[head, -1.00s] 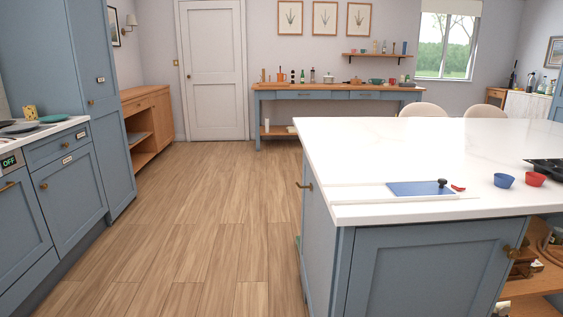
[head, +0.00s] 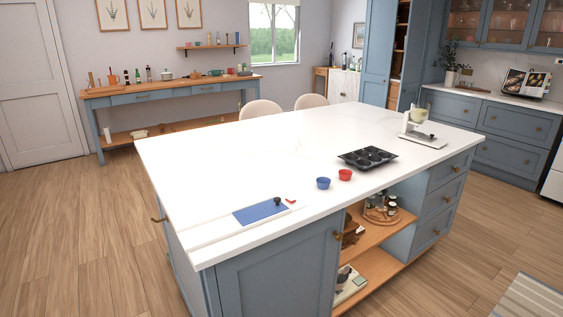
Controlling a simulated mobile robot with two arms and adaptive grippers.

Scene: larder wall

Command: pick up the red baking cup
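The red baking cup (head: 345,175) stands upright on the white island top (head: 230,160), close to its front edge. A blue baking cup (head: 323,183) stands just left of it. A dark muffin tin (head: 367,158) lies behind and to the right of the red cup. Neither of my grippers shows in the head view.
A blue board (head: 258,212) with a dark knob and a small red item (head: 290,201) lie left of the cups. A white stand mixer (head: 415,125) stands at the island's right end. Open shelves (head: 370,272) below hold jars. Wooden floor is clear in front and left.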

